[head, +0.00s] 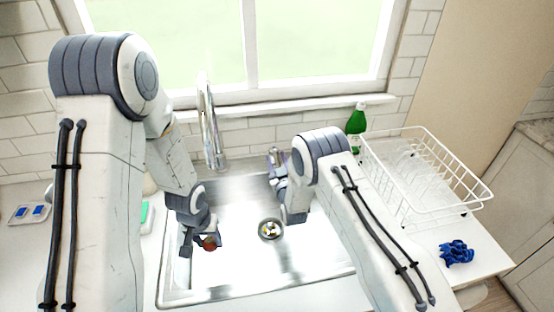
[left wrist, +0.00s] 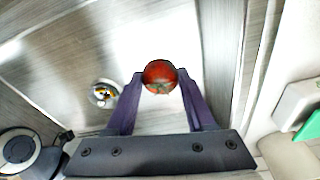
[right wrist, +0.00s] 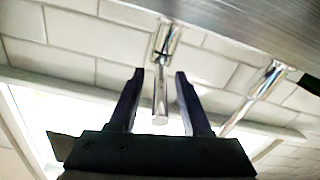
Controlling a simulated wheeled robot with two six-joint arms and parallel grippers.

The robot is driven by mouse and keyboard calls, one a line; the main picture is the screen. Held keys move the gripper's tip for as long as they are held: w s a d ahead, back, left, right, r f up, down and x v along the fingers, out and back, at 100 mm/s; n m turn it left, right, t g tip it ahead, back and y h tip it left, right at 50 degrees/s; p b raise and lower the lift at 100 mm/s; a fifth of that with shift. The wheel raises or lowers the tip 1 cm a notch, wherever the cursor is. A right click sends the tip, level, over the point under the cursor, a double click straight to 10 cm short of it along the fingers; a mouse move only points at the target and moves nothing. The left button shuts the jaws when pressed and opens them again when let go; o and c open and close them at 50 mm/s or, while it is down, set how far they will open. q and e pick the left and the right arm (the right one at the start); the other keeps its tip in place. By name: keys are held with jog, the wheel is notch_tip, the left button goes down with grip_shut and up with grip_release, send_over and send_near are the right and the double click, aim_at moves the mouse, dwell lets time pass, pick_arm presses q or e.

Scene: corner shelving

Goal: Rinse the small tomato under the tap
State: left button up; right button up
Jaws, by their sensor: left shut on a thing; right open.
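The small red tomato (head: 210,243) is held over the left part of the steel sink (head: 247,279). My left gripper (head: 203,241) is shut on it, and in the left wrist view the tomato (left wrist: 160,76) sits between the fingertips (left wrist: 160,84). My right gripper (head: 279,162) is open at the back of the sink. In the right wrist view the chrome lever (right wrist: 160,90) shows between its fingers (right wrist: 159,78); I cannot tell whether they touch it.
A drain (head: 271,229) lies in the sink floor. A green bottle (head: 357,119) and a white wire dish rack (head: 425,210) stand right of the sink. A blue crumpled thing (head: 456,252) lies on the right counter. A tray with blue pieces (head: 31,213) is at far left.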

grip_shut()
dwell(1.4)
